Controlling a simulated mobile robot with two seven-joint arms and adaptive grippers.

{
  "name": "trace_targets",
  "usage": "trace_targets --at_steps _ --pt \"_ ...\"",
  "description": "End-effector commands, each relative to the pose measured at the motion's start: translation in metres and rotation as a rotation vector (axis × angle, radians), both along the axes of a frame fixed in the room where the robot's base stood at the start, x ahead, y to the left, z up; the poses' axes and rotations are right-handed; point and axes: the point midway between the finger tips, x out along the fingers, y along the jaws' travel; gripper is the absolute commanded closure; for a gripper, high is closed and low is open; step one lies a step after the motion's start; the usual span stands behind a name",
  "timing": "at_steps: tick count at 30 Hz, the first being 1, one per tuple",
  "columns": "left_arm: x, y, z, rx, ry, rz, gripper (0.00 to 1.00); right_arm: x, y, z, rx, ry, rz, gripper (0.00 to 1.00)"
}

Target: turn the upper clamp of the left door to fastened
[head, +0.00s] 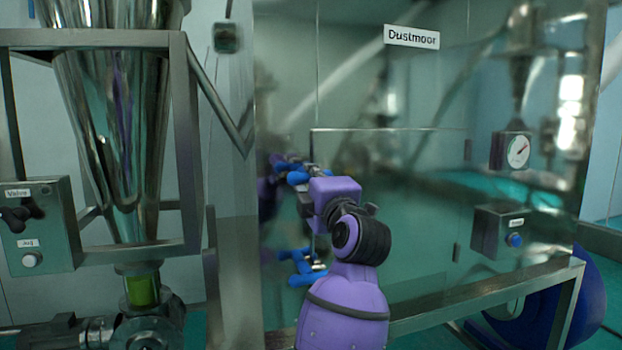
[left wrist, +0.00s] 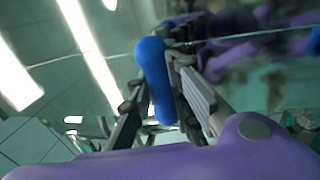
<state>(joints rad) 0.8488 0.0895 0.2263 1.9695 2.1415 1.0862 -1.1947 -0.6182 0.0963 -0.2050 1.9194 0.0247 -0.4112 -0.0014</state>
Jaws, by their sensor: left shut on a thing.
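The left door (head: 390,230) is a mirror-like steel panel below the "Dustmoor" label. Its upper clamp has a blue handle (head: 292,174), partly hidden behind my left gripper (head: 305,190) in the head view. In the left wrist view the blue handle (left wrist: 153,75) lies between the two grey fingers of my left gripper (left wrist: 164,92), which are shut on it. Whether the clamp is fastened cannot be told. A lower blue clamp (head: 305,276) sits below it, clear of my gripper. My right gripper is not in view.
A steel hopper (head: 120,130) and valve box (head: 40,225) stand at the left. A gauge (head: 512,151) and button box (head: 498,232) are at the right. A steel frame rail (head: 490,297) runs below the door. The panel mirrors my arm and clamps.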

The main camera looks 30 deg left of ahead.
Motion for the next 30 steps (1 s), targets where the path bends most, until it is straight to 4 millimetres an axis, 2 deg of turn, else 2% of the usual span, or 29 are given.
trace_targets --at_steps 7,8,12,23,26,30 --pt "0.0 -0.001 0.0 0.003 0.002 0.0 1.0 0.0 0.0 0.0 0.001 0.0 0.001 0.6" --pt "0.0 -0.001 0.0 0.003 0.002 0.0 0.82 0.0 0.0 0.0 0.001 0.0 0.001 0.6" --pt "0.0 -0.001 0.0 0.002 0.002 0.0 0.64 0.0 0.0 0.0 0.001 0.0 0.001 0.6" --pt "-0.001 -0.002 -0.001 0.001 0.001 -0.001 0.64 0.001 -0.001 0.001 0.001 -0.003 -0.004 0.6" --pt "-0.007 -0.011 -0.004 0.0 0.002 -0.003 0.64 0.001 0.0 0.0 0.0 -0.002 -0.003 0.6" --pt "-0.024 -0.031 -0.009 -0.001 0.001 -0.004 0.64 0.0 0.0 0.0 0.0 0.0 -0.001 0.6"
